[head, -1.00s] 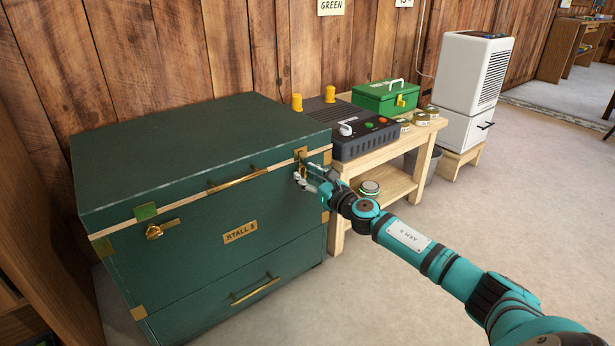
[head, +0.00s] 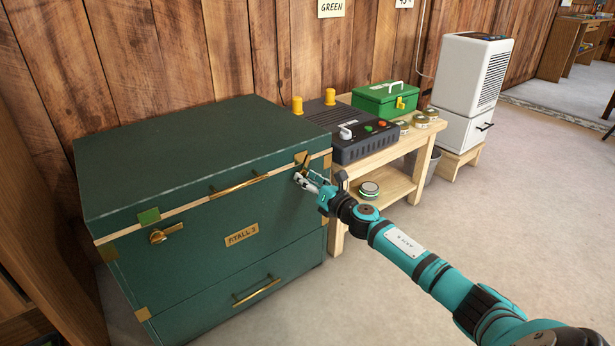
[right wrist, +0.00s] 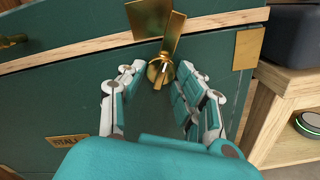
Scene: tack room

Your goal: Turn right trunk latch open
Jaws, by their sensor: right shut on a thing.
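The dark green trunk (head: 215,150) stands at the left with its lid closed. Its right brass latch (right wrist: 172,38) is on the front near the right corner; in the right wrist view its lever tilts up and slightly right from a round pivot, below a brass plate on the lid. My right gripper (head: 303,180) is shut on this latch, with its fingers either side of the pivot in the right wrist view (right wrist: 160,85). In the head view the fingers partly hide the latch. The left latch (head: 166,233) is brass and lies roughly sideways. My left gripper is not in view.
A wooden bench (head: 392,155) close to the trunk's right holds a dark grey device (head: 350,140) and a green box (head: 384,98). A round device (head: 369,189) sits on its lower shelf. The floor in front is clear.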

